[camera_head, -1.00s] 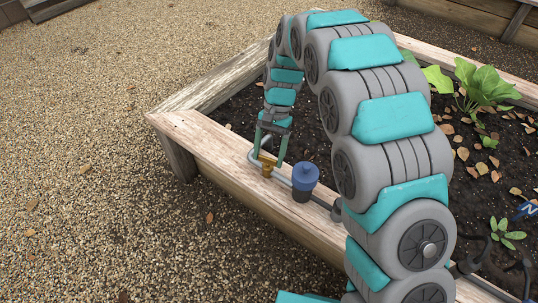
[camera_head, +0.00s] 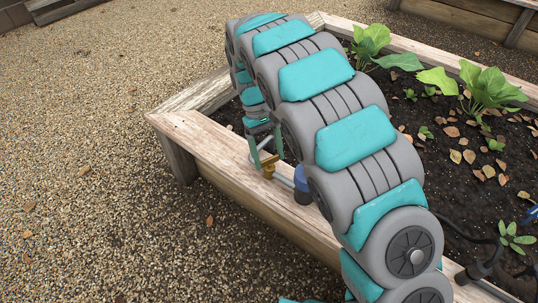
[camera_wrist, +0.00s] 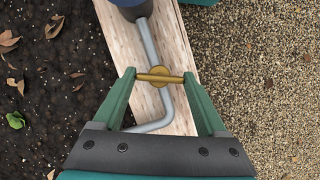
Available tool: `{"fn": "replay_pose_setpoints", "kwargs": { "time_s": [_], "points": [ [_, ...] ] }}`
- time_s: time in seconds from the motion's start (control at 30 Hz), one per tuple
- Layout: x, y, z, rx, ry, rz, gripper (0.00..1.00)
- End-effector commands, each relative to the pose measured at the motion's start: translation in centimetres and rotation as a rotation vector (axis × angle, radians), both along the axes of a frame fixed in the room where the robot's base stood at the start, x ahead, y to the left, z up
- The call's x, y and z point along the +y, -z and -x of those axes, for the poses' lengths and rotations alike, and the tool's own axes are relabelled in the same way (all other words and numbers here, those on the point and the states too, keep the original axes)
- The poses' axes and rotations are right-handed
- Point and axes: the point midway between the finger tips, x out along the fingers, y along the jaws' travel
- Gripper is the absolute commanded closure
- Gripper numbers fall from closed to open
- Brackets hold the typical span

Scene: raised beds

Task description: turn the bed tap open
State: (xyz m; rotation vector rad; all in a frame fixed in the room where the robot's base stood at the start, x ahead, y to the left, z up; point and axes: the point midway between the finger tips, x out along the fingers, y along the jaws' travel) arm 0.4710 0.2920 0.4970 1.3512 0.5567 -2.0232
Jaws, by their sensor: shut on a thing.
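The bed tap (camera_head: 268,170) is brass and sits on the pipe along the wooden rim of the raised bed. In the wrist view its flat brass handle (camera_wrist: 160,77) lies crosswise to the grey pipe. My gripper (camera_wrist: 158,75) has one green fingertip at each end of the handle and is shut on it. In the head view my gripper (camera_head: 267,160) reaches down to the tap from above, and my arm hides part of the bed behind.
The grey pipe (camera_wrist: 149,42) runs from a blue-topped dark canister (camera_head: 303,185) through the tap and bends toward the soil. My arm partly covers the canister in the head view. Leafy plants (camera_head: 487,85) grow in the bed. Open gravel (camera_head: 90,180) lies left.

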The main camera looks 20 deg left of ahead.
Motion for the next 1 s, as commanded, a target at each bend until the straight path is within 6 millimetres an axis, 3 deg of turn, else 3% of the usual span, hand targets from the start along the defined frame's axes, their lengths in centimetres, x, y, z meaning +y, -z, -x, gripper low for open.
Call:
{"fn": "replay_pose_setpoints", "kwargs": {
  "time_s": [0.5, 1.0],
  "points": [
    [0.17, -0.12, 0.19, -0.001, -0.344, -0.001, 0.81],
    [0.24, -0.11, 0.14, -0.003, -0.413, -0.004, 0.81]
  ]
}}
